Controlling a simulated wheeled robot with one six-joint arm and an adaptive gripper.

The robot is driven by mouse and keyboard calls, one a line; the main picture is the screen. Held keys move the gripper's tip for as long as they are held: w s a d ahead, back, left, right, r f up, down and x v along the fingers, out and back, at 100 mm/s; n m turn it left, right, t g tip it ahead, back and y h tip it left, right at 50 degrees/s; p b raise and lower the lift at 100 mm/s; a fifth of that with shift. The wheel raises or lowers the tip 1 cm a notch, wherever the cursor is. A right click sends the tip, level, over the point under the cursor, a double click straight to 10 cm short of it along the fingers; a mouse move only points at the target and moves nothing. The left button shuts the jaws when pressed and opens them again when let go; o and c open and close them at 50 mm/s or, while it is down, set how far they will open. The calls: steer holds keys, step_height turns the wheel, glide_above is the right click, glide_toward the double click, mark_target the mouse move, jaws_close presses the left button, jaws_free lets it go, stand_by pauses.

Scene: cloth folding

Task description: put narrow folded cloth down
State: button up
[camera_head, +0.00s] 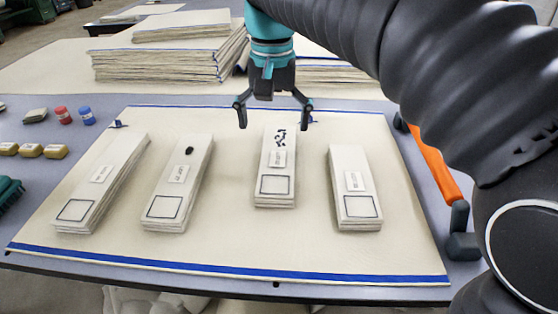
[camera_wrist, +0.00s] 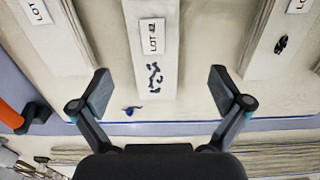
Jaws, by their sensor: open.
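Several narrow folded cloths lie apart in a row on a cream sheet with blue edge stripes (camera_head: 240,240). Each has a white label and a dark square outline near its front end. The third cloth from the left (camera_head: 276,160) has dark blotches at its far end; its label reads LOT in the wrist view (camera_wrist: 152,70). My gripper (camera_head: 273,118) is open and empty above the far end of this cloth. In the wrist view my fingers (camera_wrist: 160,92) stand wide on either side of it, not touching it. The second cloth (camera_head: 178,185) has one dark spot.
Stacks of cloth (camera_head: 170,60) stand behind the sheet. Small red (camera_head: 63,115) and blue (camera_head: 86,115) jars, tan blocks (camera_head: 30,150) and a teal brush (camera_head: 8,192) lie at the left. An orange-handled tool (camera_head: 435,162) lies at the right. The sheet's front is clear.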

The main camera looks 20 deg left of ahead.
mark_target(278, 154)
steer(key=shift+d+f+b, duration=0.2)
steer(key=shift+f, duration=1.6)
steer(key=shift+d+f+b, duration=0.2)
steer(key=shift+f, duration=1.55)
steer(key=c, duration=1.4)
steer(key=shift+w+r, duration=0.1)
steer(key=shift+r, duration=0.05)
